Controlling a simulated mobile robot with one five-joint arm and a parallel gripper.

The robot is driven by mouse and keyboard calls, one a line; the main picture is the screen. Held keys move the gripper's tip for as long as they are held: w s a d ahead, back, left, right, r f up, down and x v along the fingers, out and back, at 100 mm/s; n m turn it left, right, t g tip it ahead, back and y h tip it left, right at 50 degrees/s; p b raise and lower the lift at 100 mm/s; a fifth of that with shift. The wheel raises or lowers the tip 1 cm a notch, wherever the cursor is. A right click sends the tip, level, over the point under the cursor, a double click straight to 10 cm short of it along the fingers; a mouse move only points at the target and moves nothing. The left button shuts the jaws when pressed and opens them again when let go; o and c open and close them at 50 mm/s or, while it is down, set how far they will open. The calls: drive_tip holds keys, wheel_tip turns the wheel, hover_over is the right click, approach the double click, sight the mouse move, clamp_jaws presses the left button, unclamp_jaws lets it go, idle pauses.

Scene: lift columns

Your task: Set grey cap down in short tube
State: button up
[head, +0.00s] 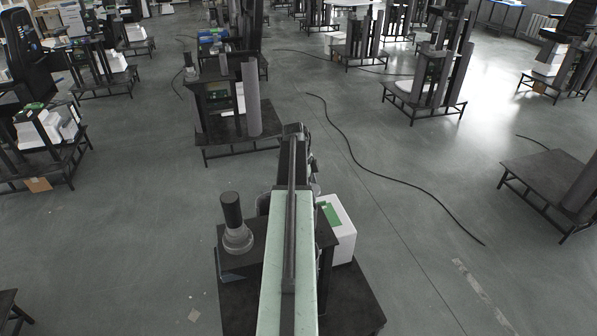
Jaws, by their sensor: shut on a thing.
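My arm reaches away from me through the lower middle of the head view, a pale green beam with a dark bar along it. Its far end is dark, and the fingers of my gripper cannot be made out there. I cannot make out the grey cap. No short tube can be told for certain. A stand (262,139) just beyond my arm carries a tall grey tube (251,98) and dark columns.
A low dark platform (540,172) with a grey column stands at the right. Another stand (425,98) is at the upper right. A black cable (385,181) lies across the floor. The floor between my arm and the right platform is otherwise open.

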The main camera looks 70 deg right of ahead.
drive_tip(key=shift+w+d+r, duration=0.1)
drive_tip(key=shift+w+r, duration=0.15)
drive_tip(key=shift+w, duration=0.3)
drive_tip(key=b+x, duration=0.3)
drive_tip(key=w+b+x, duration=0.1)
drive_tip(key=b+x, duration=0.2)
drive_tip(key=shift+w+f, duration=0.1)
drive_tip(key=shift+w, duration=0.05)
drive_tip(key=shift+a, duration=0.2)
drive_tip(key=shift+f+b, duration=0.4)
drive_tip(key=shift+b, duration=0.1)
idle(1.4)
drive_tip(key=o, duration=1.4)
drive_tip(key=shift+r, duration=0.1)
